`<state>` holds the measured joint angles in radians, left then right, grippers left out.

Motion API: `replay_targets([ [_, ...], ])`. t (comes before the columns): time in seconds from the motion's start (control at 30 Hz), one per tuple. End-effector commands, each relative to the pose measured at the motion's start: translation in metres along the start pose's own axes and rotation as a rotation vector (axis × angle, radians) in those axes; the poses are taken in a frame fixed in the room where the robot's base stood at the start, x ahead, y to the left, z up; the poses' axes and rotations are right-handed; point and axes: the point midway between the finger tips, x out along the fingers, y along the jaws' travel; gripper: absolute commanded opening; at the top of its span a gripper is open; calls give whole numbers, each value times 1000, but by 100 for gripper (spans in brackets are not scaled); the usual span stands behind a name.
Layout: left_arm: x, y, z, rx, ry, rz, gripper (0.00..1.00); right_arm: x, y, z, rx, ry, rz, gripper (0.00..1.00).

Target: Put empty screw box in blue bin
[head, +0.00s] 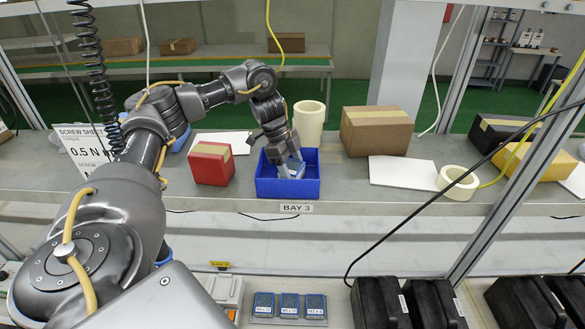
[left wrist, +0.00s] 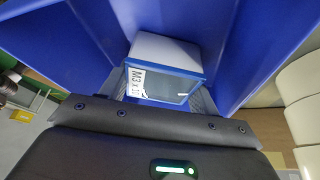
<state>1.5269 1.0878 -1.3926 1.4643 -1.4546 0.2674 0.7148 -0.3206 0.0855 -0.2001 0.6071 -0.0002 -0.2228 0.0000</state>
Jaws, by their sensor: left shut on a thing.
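The blue bin (head: 286,187) stands on the shelf above the BAY 3 label. My left gripper (head: 291,168) reaches down into the bin and is shut on a small screw box (head: 296,167). In the left wrist view the screw box (left wrist: 163,68) sits between the fingers, with a blue rim, a white side and a label reading M3. The bin's blue walls (left wrist: 240,50) surround it there. Whether the box touches the bin floor I cannot tell. My right gripper is not in view.
A red box (head: 211,163) stands left of the bin. A white roll (head: 309,121), a cardboard box (head: 376,130) and a tape roll (head: 458,183) are behind and to the right. Several blue screw boxes (head: 289,305) sit below near black cases (head: 380,302). A black cable hangs at right.

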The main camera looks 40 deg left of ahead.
Motion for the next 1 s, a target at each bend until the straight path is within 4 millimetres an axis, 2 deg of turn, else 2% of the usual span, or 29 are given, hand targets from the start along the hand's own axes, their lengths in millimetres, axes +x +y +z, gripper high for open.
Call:
replay_targets([
  [0.03, 1, 0, 2, -3, 0, -1, 22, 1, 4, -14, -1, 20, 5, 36],
  [0.07, 0, 0, 2, -3, 0, -2, 65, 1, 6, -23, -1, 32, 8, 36],
  [0.2, 0, 0, 1, -1, 0, -2, 83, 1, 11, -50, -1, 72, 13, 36],
  [0.3, 0, -1, -1, 1, 0, -1, 83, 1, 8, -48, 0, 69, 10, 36],
  [0.5, -1, -1, -2, 2, 0, -1, 83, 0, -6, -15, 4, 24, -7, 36],
  [0.57, -4, -1, -2, 2, 0, -2, 83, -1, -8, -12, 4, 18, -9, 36],
  [0.77, -23, -1, -2, 2, 0, -6, 83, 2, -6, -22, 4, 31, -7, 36],
  [1.0, -59, -2, -3, 2, 0, -6, 83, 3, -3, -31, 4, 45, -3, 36],
])
